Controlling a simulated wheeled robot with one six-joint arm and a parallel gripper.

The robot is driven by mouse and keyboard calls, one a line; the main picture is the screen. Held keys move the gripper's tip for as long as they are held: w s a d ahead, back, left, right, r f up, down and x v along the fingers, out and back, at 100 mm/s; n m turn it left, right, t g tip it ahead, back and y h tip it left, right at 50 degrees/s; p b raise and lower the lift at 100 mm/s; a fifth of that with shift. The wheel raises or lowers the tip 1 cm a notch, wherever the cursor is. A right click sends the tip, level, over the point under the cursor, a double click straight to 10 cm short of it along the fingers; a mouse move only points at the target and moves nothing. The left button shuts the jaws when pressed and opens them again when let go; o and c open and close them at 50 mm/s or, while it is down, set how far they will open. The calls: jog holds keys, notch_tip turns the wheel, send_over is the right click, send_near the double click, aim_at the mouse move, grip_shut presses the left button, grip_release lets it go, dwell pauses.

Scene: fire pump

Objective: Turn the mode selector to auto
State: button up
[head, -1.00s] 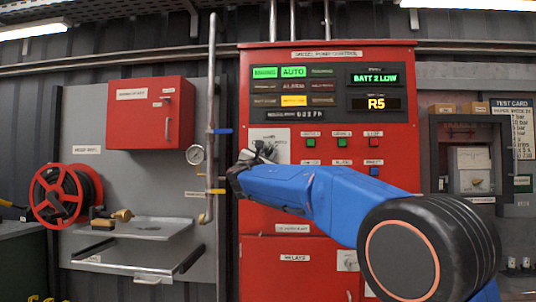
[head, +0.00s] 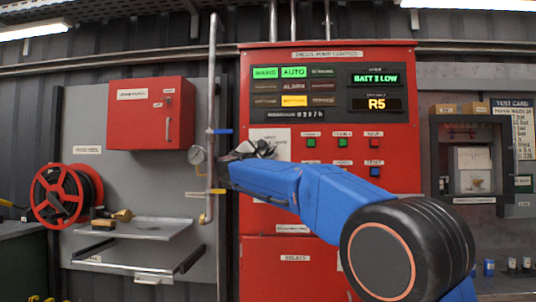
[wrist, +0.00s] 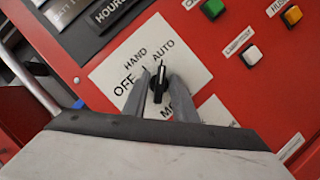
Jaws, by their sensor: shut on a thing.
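The mode selector (wrist: 158,86) is a black knob with a white pointer line on a white plate marked OFF, HAND and AUTO. In the wrist view its pointer line points up, roughly toward the word AUTO. My gripper (wrist: 161,82) is shut on the knob, one grey finger on each side. In the head view my gripper (head: 256,150) is at the white selector plate (head: 283,137) on the red pump control cabinet (head: 330,215); the knob is hidden there. The AUTO tile (head: 293,72) above is lit green.
Push buttons, including a green one (head: 311,143), sit right of the selector plate. A red hose reel (head: 60,193) hangs farther left.

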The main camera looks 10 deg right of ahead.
jog(key=o, duration=0.7)
jog(key=shift+c, duration=0.2)
jog(key=v, duration=1.7)
jog(key=shift+s, duration=0.15)
